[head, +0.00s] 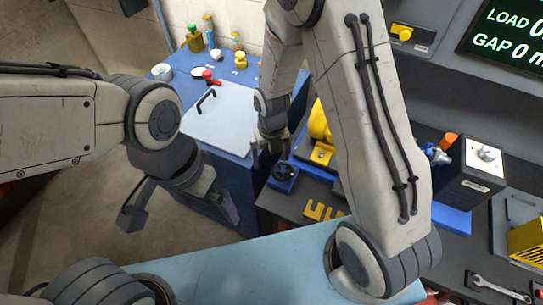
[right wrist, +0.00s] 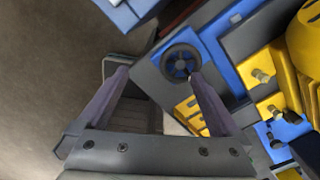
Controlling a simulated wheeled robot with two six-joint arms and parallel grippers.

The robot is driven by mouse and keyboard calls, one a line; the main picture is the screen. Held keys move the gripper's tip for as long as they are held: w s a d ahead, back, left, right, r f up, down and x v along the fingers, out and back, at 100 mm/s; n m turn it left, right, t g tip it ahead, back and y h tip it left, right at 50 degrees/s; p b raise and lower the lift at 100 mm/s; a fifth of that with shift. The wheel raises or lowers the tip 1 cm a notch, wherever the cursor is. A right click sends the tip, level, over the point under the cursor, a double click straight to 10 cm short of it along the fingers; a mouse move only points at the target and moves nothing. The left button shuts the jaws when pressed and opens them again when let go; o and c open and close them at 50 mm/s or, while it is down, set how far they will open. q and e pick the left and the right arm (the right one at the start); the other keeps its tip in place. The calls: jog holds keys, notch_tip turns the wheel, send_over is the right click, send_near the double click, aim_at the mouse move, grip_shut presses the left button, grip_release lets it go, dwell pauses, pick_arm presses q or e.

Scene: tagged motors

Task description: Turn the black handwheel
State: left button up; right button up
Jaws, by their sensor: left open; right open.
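The black handwheel (head: 284,171) sits on a blue mount at the left end of the dark bench in the head view. In the right wrist view the handwheel (right wrist: 180,62) shows its spoked face, beyond the fingertips and closer to the right-hand finger. My right gripper (head: 268,151) is open and empty, close above and left of the handwheel; it also shows in the right wrist view (right wrist: 160,77). I cannot tell the exact gap. My left gripper (head: 229,210) is open, pointing down beside the blue cabinet, away from the handwheel.
A yellow motor (head: 319,122) stands right behind the handwheel. A yellow notched block (head: 323,211) lies in front on the bench. The blue cabinet (head: 237,165) carries a white board (head: 222,124), a black handle and several small items. A black box (head: 480,160) stands at right.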

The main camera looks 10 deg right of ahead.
jog(key=shift+a+r+p, duration=0.2)
jog(key=shift+r+p, duration=2.45)
jog(key=shift+r, duration=0.3)
notch_tip(320, 180, up, 10)
jog(key=b, duration=0.2)
jog(key=shift+s+r, duration=0.15)
jog(key=shift+r, duration=0.05)
